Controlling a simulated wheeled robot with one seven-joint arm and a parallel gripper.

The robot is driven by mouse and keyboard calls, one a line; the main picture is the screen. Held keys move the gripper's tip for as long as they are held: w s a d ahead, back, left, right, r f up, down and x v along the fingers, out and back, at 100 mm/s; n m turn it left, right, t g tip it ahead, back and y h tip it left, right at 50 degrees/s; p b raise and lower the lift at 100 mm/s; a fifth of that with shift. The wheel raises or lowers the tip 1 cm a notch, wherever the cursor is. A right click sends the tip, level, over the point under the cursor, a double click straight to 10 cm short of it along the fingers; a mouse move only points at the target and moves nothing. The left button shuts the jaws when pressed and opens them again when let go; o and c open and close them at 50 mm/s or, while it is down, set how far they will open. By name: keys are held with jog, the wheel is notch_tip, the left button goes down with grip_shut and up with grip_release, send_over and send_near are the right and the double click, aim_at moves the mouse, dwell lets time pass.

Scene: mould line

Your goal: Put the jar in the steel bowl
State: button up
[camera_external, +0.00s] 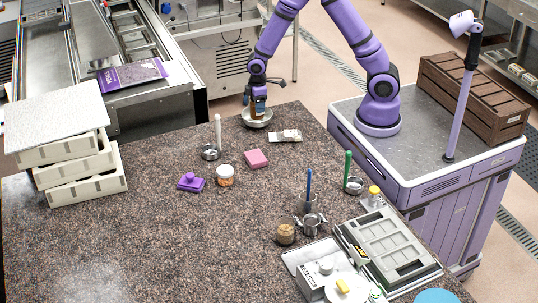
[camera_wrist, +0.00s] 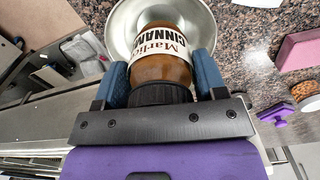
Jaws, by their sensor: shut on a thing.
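The jar is brown with a black lid and a white label reading "CINNAMON" in part. In the wrist view, the jar (camera_wrist: 162,65) sits between the two blue fingers of my gripper (camera_wrist: 163,78), which is shut on it. The steel bowl (camera_wrist: 118,35) lies beyond the jar in that view, its rim curving around the jar's far end. In the external view, my gripper (camera_external: 258,103) is over the steel bowl (camera_external: 257,121) at the counter's far edge, with the jar mostly hidden by the fingers. I cannot tell whether the jar touches the bowl.
Near the bowl are a small white packet (camera_external: 285,136), a pink block (camera_external: 256,159) and a small metal cup (camera_external: 210,152). A white-lidded jar (camera_external: 225,175) and a purple tool (camera_external: 190,182) stand nearer. Cream trays (camera_external: 85,185) are stacked at left. The front left counter is clear.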

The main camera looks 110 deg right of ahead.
jog(key=shift+f, duration=1.3)
jog(key=o, duration=1.1)
jog(key=shift+f, duration=0.15)
